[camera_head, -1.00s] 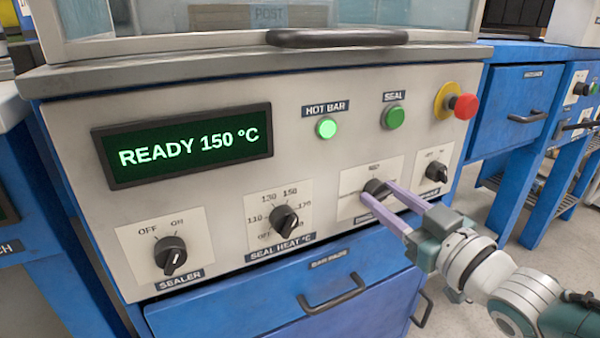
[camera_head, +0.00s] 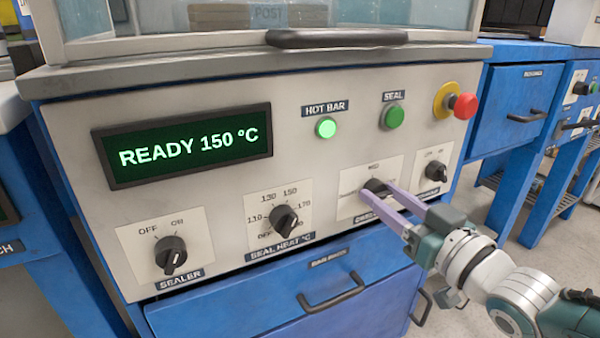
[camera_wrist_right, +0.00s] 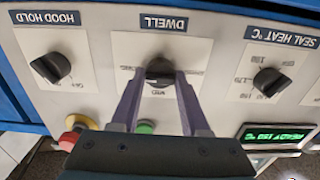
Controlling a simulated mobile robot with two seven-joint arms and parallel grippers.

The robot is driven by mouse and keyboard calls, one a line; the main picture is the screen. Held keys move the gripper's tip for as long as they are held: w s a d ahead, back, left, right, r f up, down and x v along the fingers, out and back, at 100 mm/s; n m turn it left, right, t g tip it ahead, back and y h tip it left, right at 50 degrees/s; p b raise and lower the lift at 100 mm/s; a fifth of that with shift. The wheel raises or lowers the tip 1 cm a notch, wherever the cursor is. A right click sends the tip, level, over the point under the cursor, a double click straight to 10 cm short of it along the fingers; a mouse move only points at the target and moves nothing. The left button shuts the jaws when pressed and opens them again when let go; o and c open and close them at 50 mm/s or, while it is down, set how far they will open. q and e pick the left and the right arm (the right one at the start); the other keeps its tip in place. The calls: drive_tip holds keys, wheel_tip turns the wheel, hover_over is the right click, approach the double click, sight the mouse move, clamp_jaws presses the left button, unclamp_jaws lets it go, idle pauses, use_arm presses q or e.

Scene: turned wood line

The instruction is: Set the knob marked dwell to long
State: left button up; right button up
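The dwell knob (camera_head: 377,187) is a black knob on a pale plate on the sealer's front panel, with MED above it. Its side markings are too small or covered to read. In the right wrist view, upside down, the knob (camera_wrist_right: 159,71) sits under the DWELL label (camera_wrist_right: 164,23). My right gripper (camera_head: 376,190) has its two lilac fingers on either side of the knob, tips close against it; it also shows in the right wrist view (camera_wrist_right: 160,75). The knob's pointer direction is hidden by the fingers. My left gripper is not in view.
The seal heat knob (camera_head: 284,220) is left of the dwell knob, and the hood hold knob (camera_head: 437,172) is close on the right. A red stop button (camera_head: 465,106) stands out above. The display (camera_head: 183,146) reads READY 150 °C. A drawer handle (camera_head: 331,293) juts out below.

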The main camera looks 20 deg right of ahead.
drive_tip(key=o, duration=0.4)
drive_tip(key=shift+s, duration=0.1)
drive_tip(key=shift+s, duration=0.25)
drive_tip(key=s+p, duration=0.1)
drive_tip(key=s, duration=0.2)
drive_tip(key=s+p, duration=0.1)
drive_tip(key=s, duration=0.2)
drive_tip(key=s+p, duration=0.1)
drive_tip(key=s, duration=0.2)
drive_tip(key=shift+s+d, duration=0.15)
drive_tip(key=shift+d, duration=0.25)
